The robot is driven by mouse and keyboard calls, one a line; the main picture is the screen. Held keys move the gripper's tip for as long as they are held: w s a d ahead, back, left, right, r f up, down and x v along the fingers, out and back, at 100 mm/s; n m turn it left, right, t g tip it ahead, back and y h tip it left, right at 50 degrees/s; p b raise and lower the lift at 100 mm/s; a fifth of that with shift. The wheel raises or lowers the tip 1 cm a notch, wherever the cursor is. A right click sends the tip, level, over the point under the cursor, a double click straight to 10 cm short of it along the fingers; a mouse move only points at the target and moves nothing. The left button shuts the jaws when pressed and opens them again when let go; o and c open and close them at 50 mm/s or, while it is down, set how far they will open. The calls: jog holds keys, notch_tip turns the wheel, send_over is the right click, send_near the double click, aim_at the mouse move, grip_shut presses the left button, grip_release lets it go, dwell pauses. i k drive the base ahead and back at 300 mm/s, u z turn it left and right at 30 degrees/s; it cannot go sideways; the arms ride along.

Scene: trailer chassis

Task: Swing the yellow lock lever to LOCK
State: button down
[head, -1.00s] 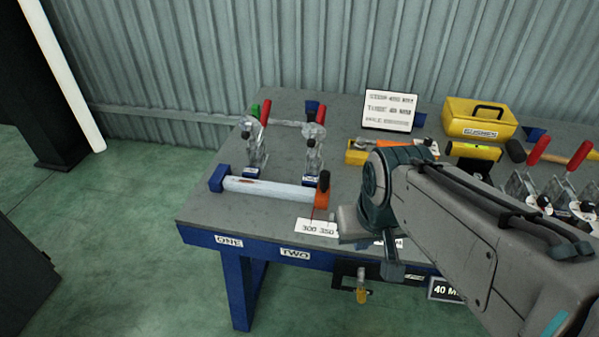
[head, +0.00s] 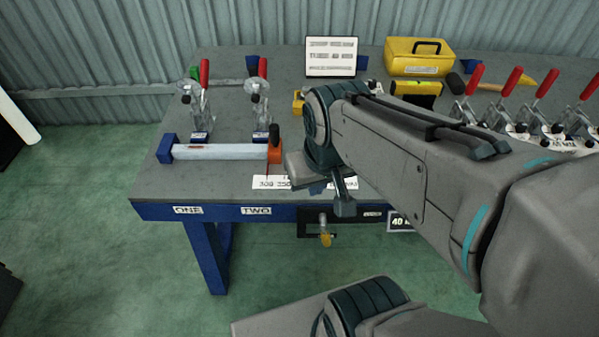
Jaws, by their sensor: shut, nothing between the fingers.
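A yellow lever (head: 326,239) hangs below the front edge of the bench, at a dark plate (head: 313,223) under the blue rail. It points downward; its pivot and any LOCK mark are too small to read. My arm reaches in from the right, over the bench's front edge. My gripper (head: 345,207) shows as a narrow blue-grey end pointing down, a little above and right of the yellow lever. It is shut and empty, and appears apart from the lever. My wrist hides part of the bench top behind it.
On the bench (head: 160,190) are a white bar (head: 222,152) in a blue-and-orange holder, two red-handled clamps at left, a sign (head: 331,57), a yellow toolbox (head: 418,57) and several clamps at right. A "40 M" label (head: 402,222) hangs right of the lever.

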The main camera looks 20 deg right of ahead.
aim_at(324, 237)
jog(key=z, duration=0.9)
jog(key=k, duration=0.9)
jog(key=u, duration=0.2)
